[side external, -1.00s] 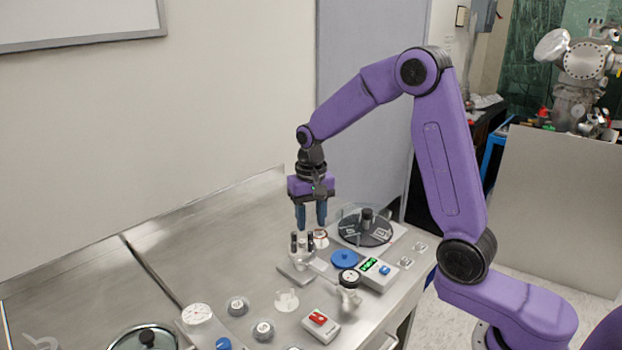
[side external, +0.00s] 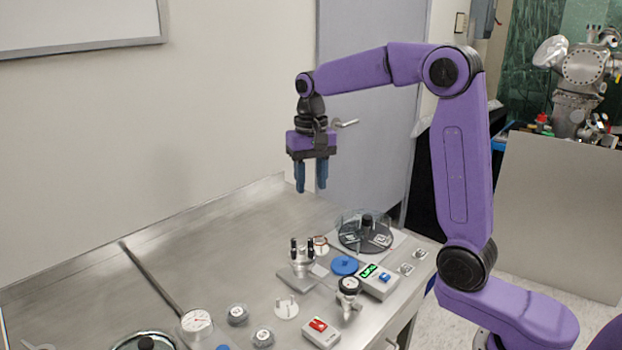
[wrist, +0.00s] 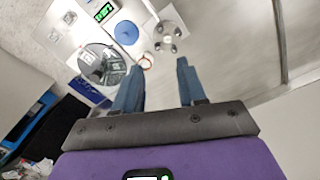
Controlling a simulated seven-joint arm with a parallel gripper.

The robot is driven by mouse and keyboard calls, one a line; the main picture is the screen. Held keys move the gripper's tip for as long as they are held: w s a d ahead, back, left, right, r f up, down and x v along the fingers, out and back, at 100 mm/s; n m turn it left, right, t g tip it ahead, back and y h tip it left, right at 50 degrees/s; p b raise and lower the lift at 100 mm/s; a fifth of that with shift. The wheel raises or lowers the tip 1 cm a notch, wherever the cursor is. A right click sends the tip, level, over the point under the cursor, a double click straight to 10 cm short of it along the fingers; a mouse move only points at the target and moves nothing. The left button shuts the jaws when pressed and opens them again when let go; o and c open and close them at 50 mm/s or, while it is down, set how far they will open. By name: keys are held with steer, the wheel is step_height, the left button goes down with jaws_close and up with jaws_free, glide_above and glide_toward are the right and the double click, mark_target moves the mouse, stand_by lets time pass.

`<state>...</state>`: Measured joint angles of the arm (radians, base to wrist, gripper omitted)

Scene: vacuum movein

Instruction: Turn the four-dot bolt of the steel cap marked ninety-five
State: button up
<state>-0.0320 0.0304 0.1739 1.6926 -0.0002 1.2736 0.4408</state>
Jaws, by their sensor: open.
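My gripper (side external: 311,187) is open and empty, pointing down high above the bench. It also shows in the wrist view (wrist: 160,64), with its two blue fingers apart. A steel fitting with several dark upright bolts (side external: 303,260) stands on a grey plate below my gripper, well clear of the fingertips. In the wrist view the steel fitting (wrist: 170,38) lies beyond the fingertips, slightly right of centre. Its number and the dots on its bolts are too small to read, so I cannot tell which bolt has four dots.
A blue disc (side external: 344,265), a meter box with a green display (side external: 377,281) and a clear round chamber (side external: 366,232) stand right of the fitting. A red-switch box (side external: 320,332), a small valve (side external: 348,289) and round caps (side external: 237,314) stand nearer. The bench's left-back area is clear.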

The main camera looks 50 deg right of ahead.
steer(key=w+a+f+n+g+h, duration=0.1)
steer(key=w+a+n+g+h, duration=0.25)
steer(key=n, duration=0.85)
glide_toward(310, 248)
steer(key=shift+y, duration=0.45)
steer(key=x, duration=0.9)
steer(key=shift+d+r, duration=0.1)
steer(key=shift+d, duration=0.3)
jaws_close()
